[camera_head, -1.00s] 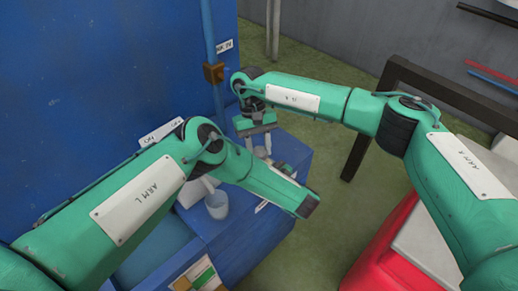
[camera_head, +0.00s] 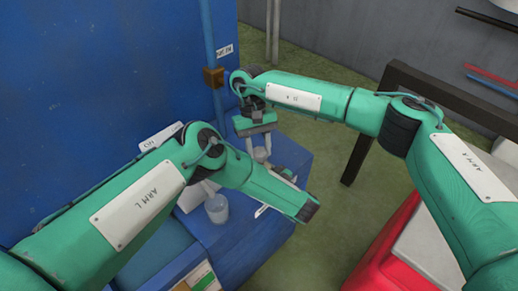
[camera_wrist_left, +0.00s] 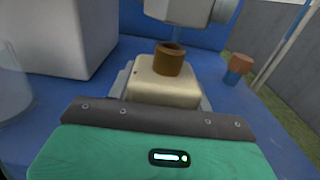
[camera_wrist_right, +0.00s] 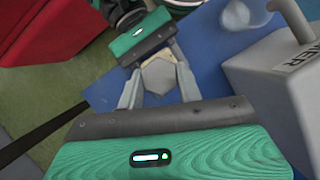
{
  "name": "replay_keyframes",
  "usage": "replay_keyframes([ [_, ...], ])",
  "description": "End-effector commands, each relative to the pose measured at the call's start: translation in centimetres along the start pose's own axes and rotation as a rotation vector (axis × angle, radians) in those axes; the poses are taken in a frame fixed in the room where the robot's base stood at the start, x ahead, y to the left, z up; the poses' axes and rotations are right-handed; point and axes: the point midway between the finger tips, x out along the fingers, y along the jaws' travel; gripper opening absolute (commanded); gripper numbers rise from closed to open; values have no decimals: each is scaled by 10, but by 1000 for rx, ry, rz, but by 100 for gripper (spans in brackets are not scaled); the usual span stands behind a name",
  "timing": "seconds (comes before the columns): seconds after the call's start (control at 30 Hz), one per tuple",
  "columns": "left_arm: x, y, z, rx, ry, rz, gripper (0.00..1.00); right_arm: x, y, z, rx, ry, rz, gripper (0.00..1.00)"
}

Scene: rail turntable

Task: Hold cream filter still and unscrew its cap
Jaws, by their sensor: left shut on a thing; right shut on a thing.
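The cream filter (camera_wrist_left: 165,88), a squat pale block with a brown neck (camera_wrist_left: 172,62), stands upright before my left gripper (camera_wrist_left: 160,108) in the left wrist view. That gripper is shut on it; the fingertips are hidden. The light grey, six-sided cap (camera_wrist_right: 160,76) sits between the two fingers of my right gripper (camera_wrist_right: 158,88), which is shut on it. In the left wrist view the grey parts above stand apart from the brown neck, with a narrow bluish part between. In the head view my right gripper (camera_head: 258,148) points down, beyond my left forearm.
A blue bench (camera_head: 235,250) carries a pale cup (camera_head: 217,208) and a labelled grey box (camera_wrist_right: 275,75) near the filter. A blue pipe with a brown block (camera_head: 213,77) stands behind. A red bin (camera_head: 385,255) is at right. Green floor is open between.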

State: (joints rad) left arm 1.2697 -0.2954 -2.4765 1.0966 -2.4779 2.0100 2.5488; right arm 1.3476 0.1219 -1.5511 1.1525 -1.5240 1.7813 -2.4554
Motion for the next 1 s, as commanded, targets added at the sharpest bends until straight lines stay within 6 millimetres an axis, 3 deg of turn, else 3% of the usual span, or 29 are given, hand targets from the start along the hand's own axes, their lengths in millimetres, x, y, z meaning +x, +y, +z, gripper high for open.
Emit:
replay_keyframes([
  [0.7, 0, 0, 0, 0, 0, 0, 10, -40, 0, 16, -1, 0, 1, 8],
  [0.97, 0, 0, 0, 0, 0, 0, 10, -41, 0, 17, 0, 0, 1, 8],
  [1.0, 0, 0, 0, 0, 0, 0, 55, -41, 0, 17, 0, 0, 1, 8],
])
